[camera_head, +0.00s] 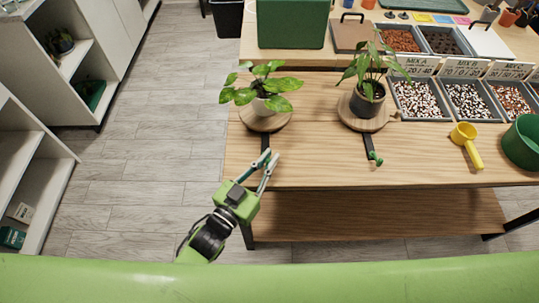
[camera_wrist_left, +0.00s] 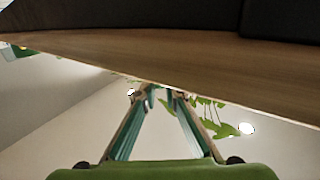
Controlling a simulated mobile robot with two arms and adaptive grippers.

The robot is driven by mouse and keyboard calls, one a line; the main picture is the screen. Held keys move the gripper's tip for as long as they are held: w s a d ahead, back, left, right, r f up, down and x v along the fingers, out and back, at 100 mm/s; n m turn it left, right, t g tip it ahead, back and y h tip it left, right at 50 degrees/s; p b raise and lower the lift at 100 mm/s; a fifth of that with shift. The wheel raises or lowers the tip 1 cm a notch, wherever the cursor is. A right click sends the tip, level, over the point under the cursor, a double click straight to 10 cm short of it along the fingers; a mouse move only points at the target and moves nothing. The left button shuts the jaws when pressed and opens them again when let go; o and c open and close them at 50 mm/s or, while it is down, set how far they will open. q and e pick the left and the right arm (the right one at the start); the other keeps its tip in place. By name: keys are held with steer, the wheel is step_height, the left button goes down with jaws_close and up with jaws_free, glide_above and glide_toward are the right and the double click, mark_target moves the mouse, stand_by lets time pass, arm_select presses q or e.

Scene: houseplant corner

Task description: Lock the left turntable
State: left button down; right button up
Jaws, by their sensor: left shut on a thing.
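My right gripper is not in view.
The right turntable (camera_head: 369,121) bears another plant; its black strip (camera_head: 368,145) ends in a green knob (camera_head: 375,157). A yellow scoop (camera_head: 467,142) and a green pot (camera_head: 524,145) stand at right. Pebble trays (camera_head: 418,116) are behind. Floor left of the table is clear.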

arm_select(q)
steer(key=shift+a+m+h, duration=0.1)
steer(key=shift+m+h, duration=0.2)
steer(key=shift+h, duration=0.1)
steer(key=c, duration=2.1)
jaws_free()
steer(key=shift+c, duration=0.2)
steer(key=v, duration=1.2)
steer(key=shift+r, duration=0.2)
steer(key=shift+a, duration=0.15)
